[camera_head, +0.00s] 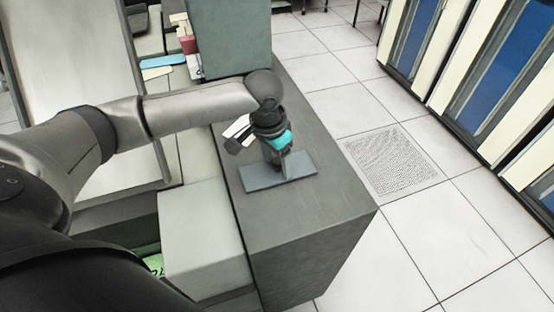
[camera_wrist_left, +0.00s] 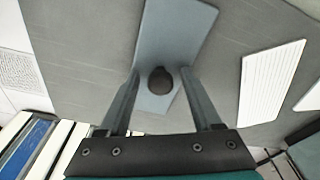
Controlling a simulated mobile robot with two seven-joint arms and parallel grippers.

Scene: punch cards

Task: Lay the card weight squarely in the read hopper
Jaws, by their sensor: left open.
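The card weight (camera_head: 268,181), a flat blue-grey plate, lies on the dark cabinet top. The left wrist view shows its long plate (camera_wrist_left: 168,38) with a round dark knob (camera_wrist_left: 160,80). My left gripper (camera_head: 281,166) points down over the weight. In the left wrist view its open fingers (camera_wrist_left: 160,98) stand on either side of the knob, with gaps on both sides. I cannot tell for sure which part is the read hopper. My right gripper is not in view.
White cards (camera_head: 238,129) lie on the cabinet top beside the weight; one lined card (camera_wrist_left: 271,80) shows in the left wrist view. A tall grey-green block (camera_head: 229,40) stands behind. A pale box (camera_head: 206,240) adjoins the cabinet (camera_head: 315,215). The cabinet's near top is clear.

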